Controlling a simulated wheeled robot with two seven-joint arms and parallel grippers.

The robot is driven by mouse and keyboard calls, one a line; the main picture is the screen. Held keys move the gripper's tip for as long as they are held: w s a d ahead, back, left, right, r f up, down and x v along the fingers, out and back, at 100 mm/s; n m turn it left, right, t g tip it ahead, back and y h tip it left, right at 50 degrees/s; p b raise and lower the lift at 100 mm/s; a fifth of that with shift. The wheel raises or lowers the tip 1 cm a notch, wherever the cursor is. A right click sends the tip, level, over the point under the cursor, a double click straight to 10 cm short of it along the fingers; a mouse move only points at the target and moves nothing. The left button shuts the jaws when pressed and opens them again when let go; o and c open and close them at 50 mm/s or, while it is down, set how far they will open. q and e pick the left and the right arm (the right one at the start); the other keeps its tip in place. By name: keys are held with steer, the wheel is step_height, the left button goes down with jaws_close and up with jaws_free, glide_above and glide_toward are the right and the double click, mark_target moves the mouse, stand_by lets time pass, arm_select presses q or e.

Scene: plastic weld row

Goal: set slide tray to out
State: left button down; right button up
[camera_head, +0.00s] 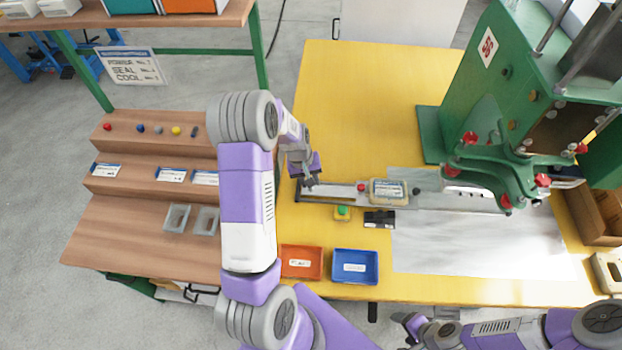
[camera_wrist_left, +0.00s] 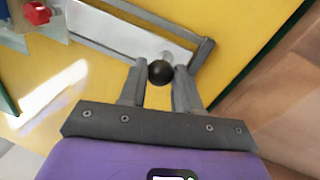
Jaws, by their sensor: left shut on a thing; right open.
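The slide tray (camera_head: 335,191) is a long pale metal strip in a grey rail frame, running left from the green press across the yellow table. A beige part (camera_head: 388,183) sits on it, left of the press. My left gripper (camera_head: 309,183) is at the tray's far left end. In the left wrist view a black ball knob (camera_wrist_left: 161,72) on a short pale stem sits between its two fingers, which are shut on it. My right gripper (camera_head: 405,325) is open at the table's front edge, low in the head view and away from the tray.
The green press (camera_head: 470,110) with red knobs stands at the right.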

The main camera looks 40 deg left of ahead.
arm_select(q)
steer(key=shift+s+a, duration=0.15)
steer(key=shift+a, duration=0.05)
steer(key=c, duration=0.8)
jaws_free()
steer(key=shift+r, duration=0.25)
step_height(320, 180, up, 7)
steer(key=s+a+p, duration=0.1)
steer(key=shift+p, duration=0.3)
